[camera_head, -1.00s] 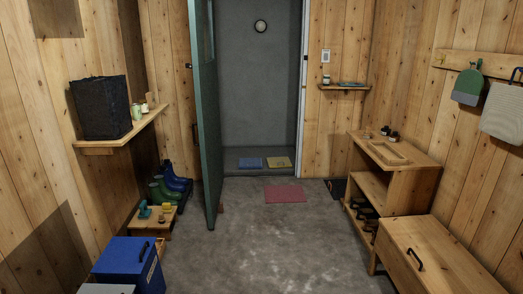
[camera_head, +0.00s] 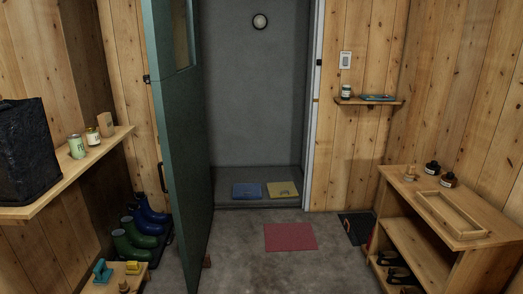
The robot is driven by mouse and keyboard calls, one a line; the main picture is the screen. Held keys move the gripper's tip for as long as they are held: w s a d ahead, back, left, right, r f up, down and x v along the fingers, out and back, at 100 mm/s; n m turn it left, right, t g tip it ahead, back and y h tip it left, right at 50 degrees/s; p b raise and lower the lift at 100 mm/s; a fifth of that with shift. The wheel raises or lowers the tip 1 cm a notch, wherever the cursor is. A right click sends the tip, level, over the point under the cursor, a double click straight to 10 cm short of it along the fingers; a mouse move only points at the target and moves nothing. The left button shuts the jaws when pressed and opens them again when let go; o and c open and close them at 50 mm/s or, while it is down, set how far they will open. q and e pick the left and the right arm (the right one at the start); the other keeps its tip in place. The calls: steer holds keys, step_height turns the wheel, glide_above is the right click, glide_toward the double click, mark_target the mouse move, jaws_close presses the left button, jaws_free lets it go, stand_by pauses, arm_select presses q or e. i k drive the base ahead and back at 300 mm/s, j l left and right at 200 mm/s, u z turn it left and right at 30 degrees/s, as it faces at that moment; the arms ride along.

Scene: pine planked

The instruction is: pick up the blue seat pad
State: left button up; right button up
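The blue seat pad (camera_head: 247,190) lies flat on the raised floor of the grey alcove beyond the open green door. A yellow pad (camera_head: 283,188) lies close to its right. Nothing covers the blue pad. Neither of my grippers shows in the head view, so their state is hidden.
The green door (camera_head: 181,150) stands open left of the doorway. A red mat (camera_head: 290,237) lies on the floor before the alcove step. Boots (camera_head: 134,232) stand at left. A wooden shelf unit (camera_head: 440,235) stands at right.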

mark_target(241, 191)
steer(key=i, duration=2.1)
steer(key=i+l, duration=0.1)
steer(key=i, duration=2)
steer(key=j+u, duration=0.05)
steer(key=j, duration=0.05)
